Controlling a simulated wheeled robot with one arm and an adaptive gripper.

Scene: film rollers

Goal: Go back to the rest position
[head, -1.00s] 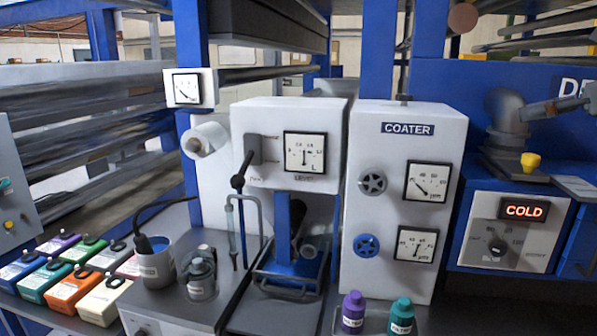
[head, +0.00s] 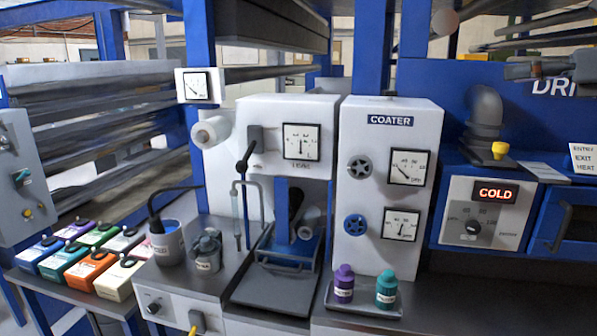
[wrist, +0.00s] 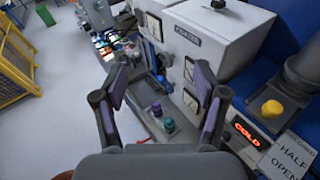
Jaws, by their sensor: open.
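My gripper (wrist: 160,82) shows in the wrist view with its two fingers spread wide apart and nothing between them. In that view it hangs high in front of the white coater cabinet (wrist: 212,35), looking down past it to the floor. The coater (head: 392,190) also stands in the middle of the head view. A purple bottle (head: 344,284) and a teal bottle (head: 386,289) stand upright on a small tray (head: 362,309) at its foot. A dark grey piece, which I cannot surely tell as mine, shows at the head view's upper right.
The dryer panel (head: 482,215) reads COLD, with a yellow knob (head: 500,150) above it. Several coloured cartridges (head: 90,266) lie on the left bench beside a grey pot (head: 168,246). In the wrist view, a yellow cage (wrist: 15,65) stands on open floor at left.

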